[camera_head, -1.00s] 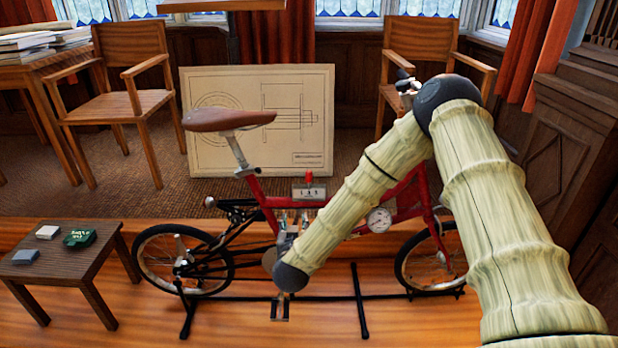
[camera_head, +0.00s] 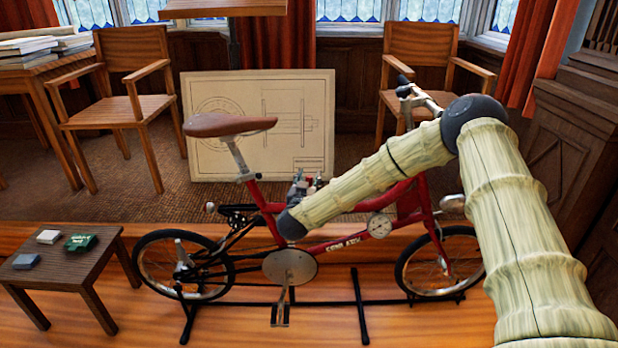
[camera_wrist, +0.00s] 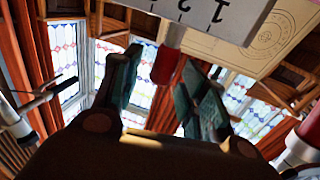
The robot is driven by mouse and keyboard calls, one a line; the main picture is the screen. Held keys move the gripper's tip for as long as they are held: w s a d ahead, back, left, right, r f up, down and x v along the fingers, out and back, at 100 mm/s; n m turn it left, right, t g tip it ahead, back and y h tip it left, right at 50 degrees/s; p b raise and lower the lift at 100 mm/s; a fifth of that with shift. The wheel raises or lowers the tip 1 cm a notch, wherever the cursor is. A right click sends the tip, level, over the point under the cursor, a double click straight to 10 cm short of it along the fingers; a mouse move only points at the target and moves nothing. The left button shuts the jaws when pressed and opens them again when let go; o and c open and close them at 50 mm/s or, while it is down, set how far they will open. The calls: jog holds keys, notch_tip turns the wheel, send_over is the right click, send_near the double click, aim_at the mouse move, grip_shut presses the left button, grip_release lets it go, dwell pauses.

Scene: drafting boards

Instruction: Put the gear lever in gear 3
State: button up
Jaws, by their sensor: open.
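The gear lever has a red grip (camera_wrist: 166,66) on a pale shaft, seen in the wrist view just beyond the edge of the number plate (camera_wrist: 235,22). The plate's numerals appear upside down, with 1 clear and the others partly cut off; the shaft appears nearest the 2, but the exact slot is unclear. My gripper (camera_wrist: 164,78) is open, its two dark green fingers to either side of the red grip in the picture; contact is not visible. In the head view my gripper (camera_head: 303,186) is at the frame of the red bicycle (camera_head: 345,243), and my arm mostly hides lever and plate.
The bicycle stands on a black stand (camera_head: 358,305). Its saddle (camera_head: 229,124) is left of my gripper and its handlebar (camera_head: 415,95) is behind my elbow. A low table (camera_head: 92,268) with small blocks stands left. A drawing board (camera_head: 215,90) leans behind.

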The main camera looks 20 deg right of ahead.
jog(key=shift+w+d, duration=0.35)
jog(key=shift+w, duration=0.3)
grip_shut()
